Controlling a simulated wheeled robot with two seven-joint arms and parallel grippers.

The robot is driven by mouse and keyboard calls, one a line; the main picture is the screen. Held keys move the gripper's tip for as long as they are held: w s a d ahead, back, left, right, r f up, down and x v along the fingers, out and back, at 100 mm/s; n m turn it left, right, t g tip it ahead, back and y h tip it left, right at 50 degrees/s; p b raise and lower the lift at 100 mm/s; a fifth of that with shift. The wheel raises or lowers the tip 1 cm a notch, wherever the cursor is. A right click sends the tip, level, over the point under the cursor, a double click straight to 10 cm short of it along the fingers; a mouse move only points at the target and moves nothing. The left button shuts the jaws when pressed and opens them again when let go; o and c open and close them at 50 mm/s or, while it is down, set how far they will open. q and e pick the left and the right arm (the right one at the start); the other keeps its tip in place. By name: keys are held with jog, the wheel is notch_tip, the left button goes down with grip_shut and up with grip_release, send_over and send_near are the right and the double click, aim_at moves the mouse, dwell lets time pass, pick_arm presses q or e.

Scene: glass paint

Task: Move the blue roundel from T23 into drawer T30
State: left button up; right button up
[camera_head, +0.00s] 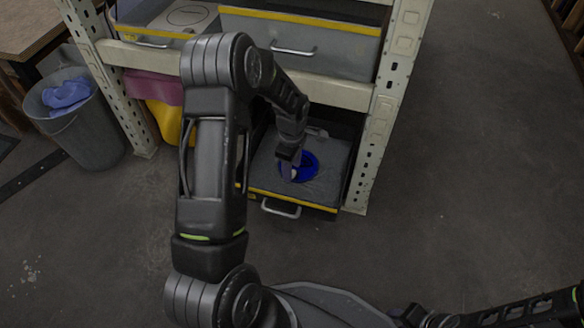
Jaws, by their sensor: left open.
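The blue roundel (310,167) lies in the low pulled-out drawer (262,178) of the shelf, on its grey bottom. My left gripper (293,172) reaches down over the roundel and is open; it hides part of the disc. I cannot tell whether the fingers touch it. No label T23 or T30 can be read, so I cannot tell which drawer bears which name. Part of my right arm shows at the bottom right; its gripper is out of view.
The cream shelf post (383,115) stands close on the drawer's right. Above are a closed-looking grey drawer (345,45) and another drawer holding a pale disc (187,17). A bin (88,130) with blue cloth stands left. The floor at right is clear.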

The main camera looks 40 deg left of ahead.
pick_arm(q)
notch_tip(320, 180, up, 7)
jog(key=shift+f+p, duration=0.15)
jog(key=shift+p, duration=1.1)
jog(key=shift+f, duration=0.1)
